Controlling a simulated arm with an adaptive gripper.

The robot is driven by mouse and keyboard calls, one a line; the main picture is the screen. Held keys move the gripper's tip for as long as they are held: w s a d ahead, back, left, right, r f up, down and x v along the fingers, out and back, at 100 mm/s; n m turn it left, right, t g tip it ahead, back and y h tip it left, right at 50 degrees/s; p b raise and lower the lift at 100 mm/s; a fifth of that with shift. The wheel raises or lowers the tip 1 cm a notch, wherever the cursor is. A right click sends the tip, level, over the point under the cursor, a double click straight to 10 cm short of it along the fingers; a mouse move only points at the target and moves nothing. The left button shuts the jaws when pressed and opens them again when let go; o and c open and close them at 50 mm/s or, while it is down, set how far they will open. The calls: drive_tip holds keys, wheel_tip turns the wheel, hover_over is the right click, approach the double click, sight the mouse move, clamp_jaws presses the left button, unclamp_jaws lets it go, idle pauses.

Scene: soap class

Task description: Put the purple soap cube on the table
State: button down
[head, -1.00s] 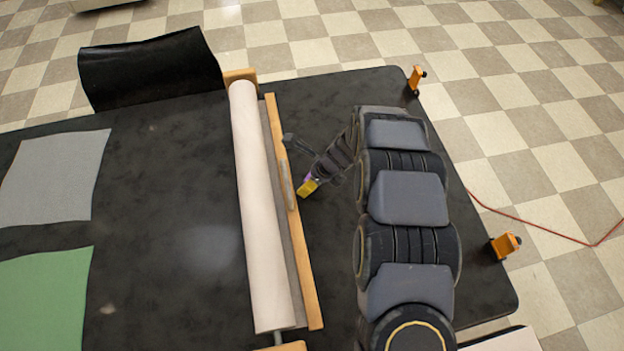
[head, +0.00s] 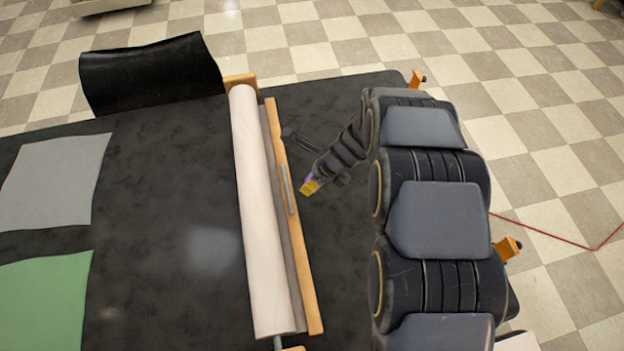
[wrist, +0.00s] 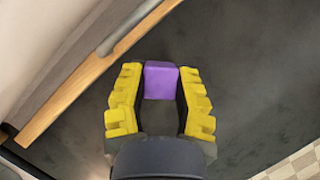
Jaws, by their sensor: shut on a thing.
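The purple soap cube (wrist: 160,80) sits between the yellow fingertips of my gripper (wrist: 160,92) in the wrist view. My gripper is shut on it. In the head view my gripper (head: 310,187) is just right of the wooden rail of the paper roll, with a sliver of purple showing at its tip. The dark table (head: 345,235) lies beneath it. I cannot tell whether the cube touches the table or hangs above it.
A white paper roll (head: 262,210) in a wooden holder (head: 306,270) stands close to the left of my gripper. A grey sheet (head: 55,180) and a green sheet (head: 45,300) lie at the left. Orange clamps (head: 507,248) grip the right edge. Table right of the rail is clear.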

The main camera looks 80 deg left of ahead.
drive_tip(key=s+d+r, duration=0.1)
drive_tip(key=d+r, duration=0.6)
drive_tip(key=d, duration=0.4)
drive_tip(key=shift+d+r, duration=0.25)
drive_tip(key=shift+d, duration=0.15)
